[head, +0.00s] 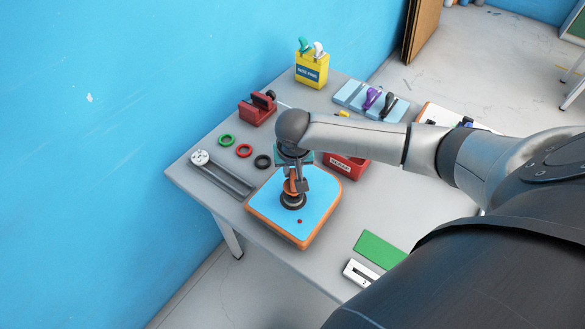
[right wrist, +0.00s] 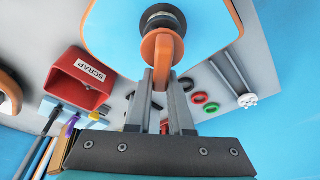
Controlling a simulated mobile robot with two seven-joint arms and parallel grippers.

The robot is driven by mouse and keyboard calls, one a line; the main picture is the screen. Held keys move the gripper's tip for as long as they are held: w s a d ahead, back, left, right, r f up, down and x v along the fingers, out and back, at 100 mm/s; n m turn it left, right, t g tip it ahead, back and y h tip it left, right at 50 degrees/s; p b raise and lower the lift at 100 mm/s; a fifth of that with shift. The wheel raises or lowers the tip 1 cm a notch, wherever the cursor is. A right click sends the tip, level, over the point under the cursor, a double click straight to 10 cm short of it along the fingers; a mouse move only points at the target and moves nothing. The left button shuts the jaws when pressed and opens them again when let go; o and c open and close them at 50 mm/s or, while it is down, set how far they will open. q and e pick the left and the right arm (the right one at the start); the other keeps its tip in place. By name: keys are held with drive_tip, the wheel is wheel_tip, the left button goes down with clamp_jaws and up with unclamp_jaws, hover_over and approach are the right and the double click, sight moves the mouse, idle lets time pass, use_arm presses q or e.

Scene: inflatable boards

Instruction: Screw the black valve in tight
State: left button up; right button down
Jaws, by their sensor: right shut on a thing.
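The blue board (head: 274,205) with an orange rim lies on the grey table. The black valve (head: 292,203) stands on it near the middle; in the right wrist view the black valve (right wrist: 161,17) shows as dark rings at the top. My right gripper (head: 296,187) is above the valve, pointing down. It is shut on an orange tool (right wrist: 163,47), whose round end is at the valve and whose shank runs between the fingers (right wrist: 160,95). The exact contact between tool and valve is partly hidden. My left gripper is not in view.
Green, red and black rings (head: 244,150) lie left of the board, beside a grey slotted gauge (head: 222,174). A red scrap bin (head: 346,168) stands close behind the board. A red clamp block (head: 257,108), yellow box (head: 311,70) and tool rack (head: 371,101) stand farther back. A green pad (head: 379,250) lies in front.

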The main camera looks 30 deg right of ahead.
drive_tip(key=shift+f, duration=0.7)
drive_tip(key=c, duration=0.7)
unclamp_jaws()
drive_tip(key=shift+c, duration=0.2)
drive_tip(key=shift+r, duration=0.15)
drive_tip(key=p+v, duration=0.1)
drive_tip(key=v, duration=1.4)
drive_tip(key=shift+d, duration=0.1)
